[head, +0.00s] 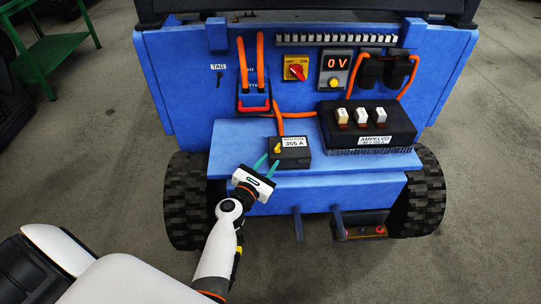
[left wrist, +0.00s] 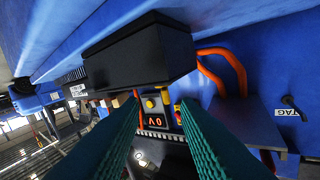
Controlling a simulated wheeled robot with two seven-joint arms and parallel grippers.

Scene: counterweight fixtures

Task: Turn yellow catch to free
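The yellow catch (head: 277,145) is a small yellow piece at the left side of the black box (head: 296,152) labelled 355 A, on the blue shelf. My left gripper (head: 267,163) is just in front and to the left of that box, with its teal fingers apart and nothing seen between them. In the left wrist view the left gripper's fingers (left wrist: 157,122) are spread below a black box (left wrist: 140,50). I cannot make out the catch for sure there, nor whether a finger touches the box. My right gripper is not in view.
A black block with three light toggles (head: 367,124) stands right of the box. A green table (head: 50,50) is far left.

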